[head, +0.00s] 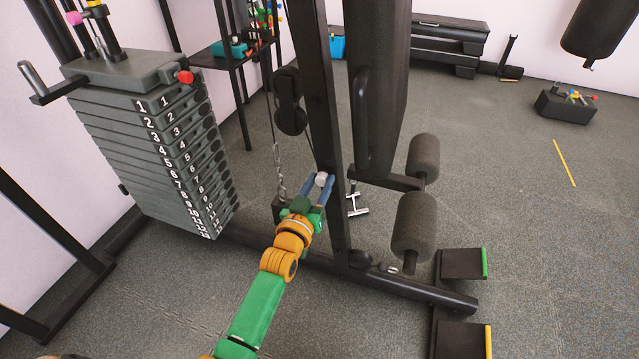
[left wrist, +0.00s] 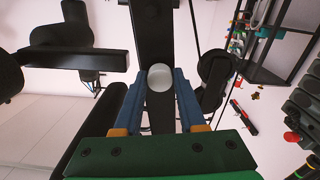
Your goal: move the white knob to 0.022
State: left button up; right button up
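The white knob (head: 321,179) sits on the black upright post (head: 328,120) of the weight machine, low on the post. My left gripper (head: 319,182) reaches it from the front, with one blue finger on each side. Any scale or marking by the knob is hidden or too small to read. My right gripper is in neither view.
A numbered weight stack (head: 160,140) stands to the left. Padded rollers (head: 414,222) and a black pad with a handle (head: 376,90) are right of the post. A black base beam (head: 420,289) runs along the floor. Open floor lies to the right.

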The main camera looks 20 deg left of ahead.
pick_arm(q)
grip_shut()
dwell(1.1)
